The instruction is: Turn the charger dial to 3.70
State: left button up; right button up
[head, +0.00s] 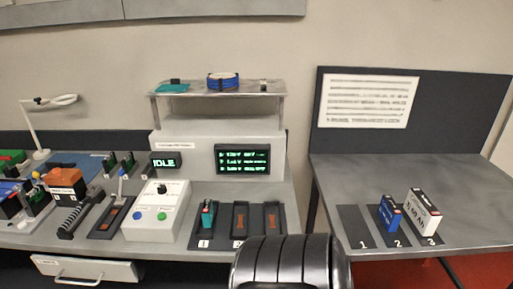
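The charger is a white box (149,222) on the left bench, with a blue button and a green button on its sloped front. Its dial is a small black knob (161,187) near the top of that box. The pointer setting is too small to read. A small display behind it reads IDLE (164,162). A larger display (243,159) shows several lines of green text, too small to read surely. Neither gripper can be made out. A dark ribbed part at the bottom centre appears to be mine and hides some of the bench's front edge.
Right of the charger are several dark slots, the first holding a teal item (208,215). Tools and an orange block (64,178) crowd the left. A shelf (218,89) stands behind. The right table (460,190) holds a blue battery (390,213) and a white one (423,212).

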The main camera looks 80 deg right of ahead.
aim_at(162, 189)
jog(key=z, duration=2.15)
